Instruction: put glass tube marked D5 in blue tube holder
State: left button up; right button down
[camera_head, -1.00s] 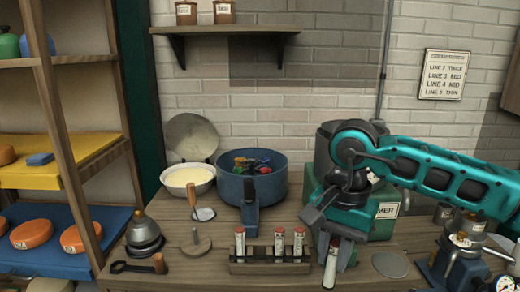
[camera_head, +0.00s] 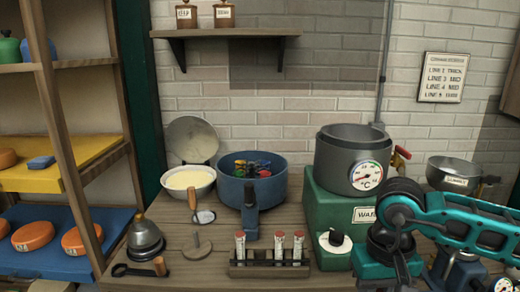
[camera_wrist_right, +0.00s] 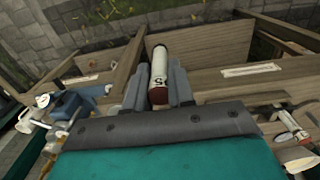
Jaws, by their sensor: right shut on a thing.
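My right gripper (camera_wrist_right: 158,88) is shut on a glass tube (camera_wrist_right: 159,65) with a white label and a dark reddish cap. The label's marking is upside down in the right wrist view and may read D5. In the head view only my right arm shows, at the lower right; its fingers and the tube are out of sight below the frame edge. I cannot make out a blue tube holder in either view. My left gripper is not in view.
A wooden rack (camera_head: 268,264) with three red-capped tubes stands at the table's front. Behind are a blue pot (camera_head: 270,188), a white bowl (camera_head: 190,182) and a green heater (camera_head: 322,212) bearing a grey pot (camera_head: 340,150). A shelf unit (camera_head: 60,130) stands at left.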

jog(key=shift+r+p, duration=1.35)
jog(key=shift+r, duration=1.4)
notch_tip(320, 180, down, 3)
jog(key=shift+r, duration=0.15)
jog(key=shift+w+a, duration=0.1)
jog(key=shift+a, duration=0.05)
